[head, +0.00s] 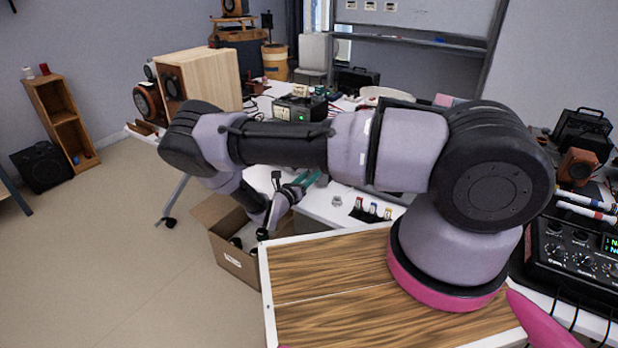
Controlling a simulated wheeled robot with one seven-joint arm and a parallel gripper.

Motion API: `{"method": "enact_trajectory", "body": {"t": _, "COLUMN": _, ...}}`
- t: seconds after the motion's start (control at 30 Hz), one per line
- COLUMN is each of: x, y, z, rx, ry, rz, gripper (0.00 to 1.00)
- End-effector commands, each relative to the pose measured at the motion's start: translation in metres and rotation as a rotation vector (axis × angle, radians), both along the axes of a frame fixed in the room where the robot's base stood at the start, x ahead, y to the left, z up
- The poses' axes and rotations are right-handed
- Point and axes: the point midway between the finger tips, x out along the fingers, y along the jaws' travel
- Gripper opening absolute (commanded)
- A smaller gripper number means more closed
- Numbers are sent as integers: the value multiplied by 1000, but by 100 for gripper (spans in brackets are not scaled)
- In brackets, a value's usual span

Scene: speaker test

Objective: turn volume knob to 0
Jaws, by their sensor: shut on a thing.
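My gripper (309,180) is partly in view below my forearm, at the near edge of the white table. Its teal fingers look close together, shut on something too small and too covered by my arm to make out. No volume knob shows clearly at the fingertips, and I cannot tell its setting. A black device with several knobs (572,258) and a green display stands at the right edge, apart from my gripper.
A white table (320,207) holds small bottles (373,208) and a black box with a green light (300,109). A cardboard box (232,258) stands on the floor below my gripper. A wooden speaker cabinet (210,78) stands behind my elbow. The floor at left is mostly clear.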

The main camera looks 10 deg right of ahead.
Motion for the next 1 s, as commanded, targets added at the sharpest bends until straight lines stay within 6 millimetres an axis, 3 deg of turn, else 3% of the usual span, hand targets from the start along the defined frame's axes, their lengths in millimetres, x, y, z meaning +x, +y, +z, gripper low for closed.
{"method": "enact_trajectory", "body": {"t": 1.0, "x": -1, "y": 1, "z": 0, "rx": -681, "ry": 682, "rz": 2, "gripper": 0}}
